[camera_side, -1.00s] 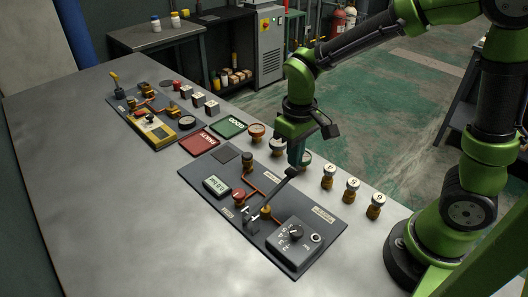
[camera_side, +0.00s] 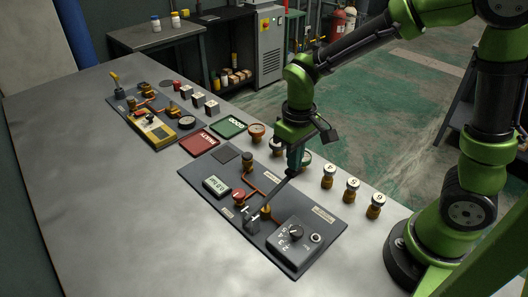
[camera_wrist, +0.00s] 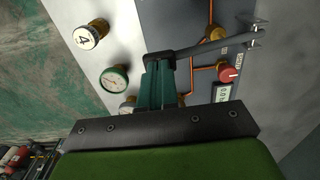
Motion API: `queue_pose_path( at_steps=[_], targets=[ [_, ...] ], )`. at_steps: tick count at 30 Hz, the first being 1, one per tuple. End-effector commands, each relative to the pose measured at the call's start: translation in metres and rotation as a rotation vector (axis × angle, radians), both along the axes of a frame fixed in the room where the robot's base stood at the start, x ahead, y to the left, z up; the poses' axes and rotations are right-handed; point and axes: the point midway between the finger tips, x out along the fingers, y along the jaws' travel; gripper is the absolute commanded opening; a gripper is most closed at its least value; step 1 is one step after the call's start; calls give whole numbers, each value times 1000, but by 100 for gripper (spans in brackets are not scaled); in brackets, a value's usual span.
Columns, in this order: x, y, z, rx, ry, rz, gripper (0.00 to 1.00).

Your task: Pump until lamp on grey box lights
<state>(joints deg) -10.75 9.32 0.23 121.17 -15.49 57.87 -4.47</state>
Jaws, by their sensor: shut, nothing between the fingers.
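The grey box (camera_side: 287,246) sits at the near end of the dark panel, with a dial on top. A small round lamp (camera_side: 316,238) beside the dial looks dark with a pale rim. The pump lever (camera_side: 272,193) rises at a slant from its bracket (camera_side: 252,218); it also shows in the wrist view (camera_wrist: 215,45). My gripper (camera_side: 292,171) is shut, its fingers pointing down at the lever's raised end. In the wrist view, the closed fingertips (camera_wrist: 160,62) are at the lever's black end (camera_wrist: 158,57); exact contact is unclear.
A small display (camera_side: 216,185) and a red knob (camera_side: 239,196) are on the panel; the reading is too small to trust. Numbered canisters (camera_side: 351,190) and a round gauge (camera_wrist: 115,78) stand along the table edge near my gripper. The table's left side is clear.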

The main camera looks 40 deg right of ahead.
Motion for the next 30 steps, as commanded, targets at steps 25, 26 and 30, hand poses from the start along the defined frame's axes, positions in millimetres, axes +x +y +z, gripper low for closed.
queue_pose_path(
  at_steps=[25,26,30],
  targets=[
    [-1,0,-39,0,3,0,0],
    [-1,0,-41,0,3,0,0],
    [0,1,-39,1,0,0,0]
  ],
)
